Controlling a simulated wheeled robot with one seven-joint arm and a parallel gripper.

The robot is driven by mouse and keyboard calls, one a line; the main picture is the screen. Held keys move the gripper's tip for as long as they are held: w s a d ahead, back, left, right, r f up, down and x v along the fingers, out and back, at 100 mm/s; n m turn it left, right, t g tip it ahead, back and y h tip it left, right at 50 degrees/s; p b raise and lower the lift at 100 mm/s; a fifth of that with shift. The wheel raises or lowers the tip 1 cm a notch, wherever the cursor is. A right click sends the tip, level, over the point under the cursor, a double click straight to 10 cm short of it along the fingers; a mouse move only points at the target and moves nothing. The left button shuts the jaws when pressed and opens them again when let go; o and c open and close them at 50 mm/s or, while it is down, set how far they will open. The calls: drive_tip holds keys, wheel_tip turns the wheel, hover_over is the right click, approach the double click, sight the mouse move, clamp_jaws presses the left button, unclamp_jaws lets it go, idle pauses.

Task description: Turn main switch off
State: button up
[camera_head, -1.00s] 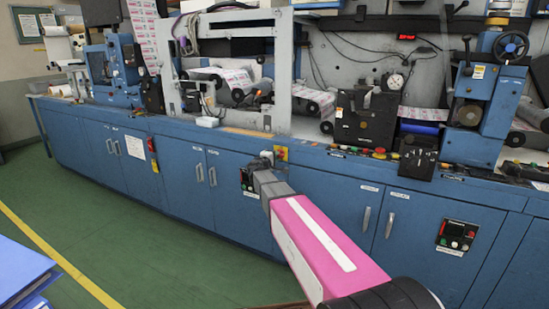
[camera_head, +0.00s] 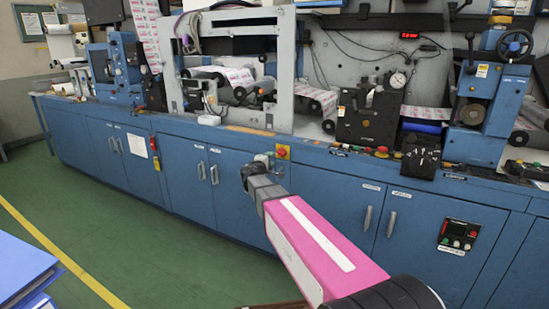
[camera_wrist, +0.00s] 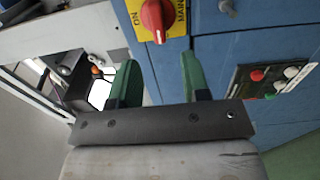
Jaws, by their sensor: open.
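The main switch is a red rotary knob on a yellow plate (camera_head: 282,152), on the blue cabinet's front near its top edge. In the wrist view, the red knob (camera_wrist: 157,14) is at the top, cut off by the frame edge, with "ON" and part of another word readable on the plate. My gripper (camera_head: 252,168) is left of and a little below the switch in the head view. In the wrist view, its green fingers (camera_wrist: 158,62) are apart with nothing between them. The knob lies beyond the fingertips, apart from them.
Another button panel (camera_head: 459,236) is at right. Blue cabinet doors (camera_head: 345,205) run along the front. Green floor (camera_head: 165,255) is open at left.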

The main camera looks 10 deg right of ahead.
drive_tip(key=shift+v, duration=2.3)
drive_tip(key=shift+d, duration=0.1)
drive_tip(key=s+d+f+m+g+y, duration=0.2)
drive_tip(key=s+d+f+m+g, duration=0.4)
drive_tip(key=s+d+f+g, duration=0.55)
drive_tip(key=s+a+f+m+g+y, duration=0.1)
drive_tip(key=s+f+y, duration=0.3)
drive_tip(key=s, duration=0.4)
drive_tip(key=s+a+f+m+g+y, duration=0.2)
drive_tip(key=s+f, duration=0.4)
drive_tip(key=s, duration=0.3)
drive_tip(key=a+m+y, duration=0.1)
drive_tip(key=m+y, duration=0.1)
drive_tip(key=shift+s+y, duration=0.2)
drive_tip(key=shift+y, duration=0.1)
